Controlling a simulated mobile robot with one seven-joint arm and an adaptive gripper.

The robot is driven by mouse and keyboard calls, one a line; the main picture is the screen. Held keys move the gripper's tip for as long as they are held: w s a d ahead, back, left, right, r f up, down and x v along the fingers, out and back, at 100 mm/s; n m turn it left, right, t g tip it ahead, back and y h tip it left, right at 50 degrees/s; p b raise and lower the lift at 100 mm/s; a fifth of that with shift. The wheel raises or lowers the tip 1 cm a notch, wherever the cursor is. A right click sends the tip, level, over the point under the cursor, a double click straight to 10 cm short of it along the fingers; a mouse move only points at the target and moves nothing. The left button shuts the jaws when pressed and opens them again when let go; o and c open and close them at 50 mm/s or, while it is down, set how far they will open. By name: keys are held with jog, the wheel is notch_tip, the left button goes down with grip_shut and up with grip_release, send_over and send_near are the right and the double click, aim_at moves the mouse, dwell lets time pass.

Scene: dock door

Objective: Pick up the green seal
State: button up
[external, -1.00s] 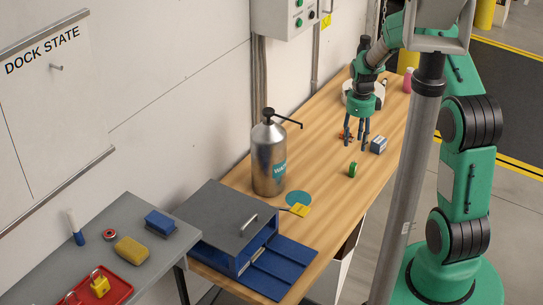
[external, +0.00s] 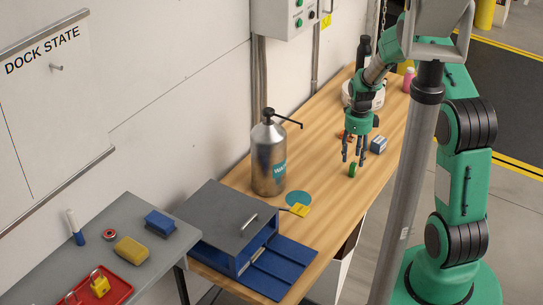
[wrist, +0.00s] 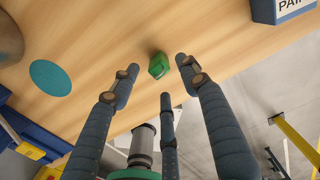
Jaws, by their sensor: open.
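The green seal (external: 352,170) lies on the wooden table, right of the steel pump bottle. It also shows in the wrist view (wrist: 158,66), as a small green block just beyond my fingertips. My gripper (external: 354,158) is open and empty, with its fingers pointing down close above the seal. In the wrist view my gripper (wrist: 158,82) has its dark fingers spread apart, with the seal ahead of the gap between them. I cannot tell how high the fingertips are above the table.
A small blue and white box (external: 378,145) stands close right of my gripper. A steel pump bottle (external: 268,160), a teal disc (external: 298,198) and a yellow tag (external: 300,210) are to the left. A blue case with a grey lid (external: 225,218) is at the table's near end.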

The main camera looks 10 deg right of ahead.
aim_at(354, 164)
jog(key=shift+s+f+b, duration=0.1)
jog(key=shift+f+b, duration=0.7)
jog(key=shift+f, duration=1.75)
jog(key=c, duration=1)
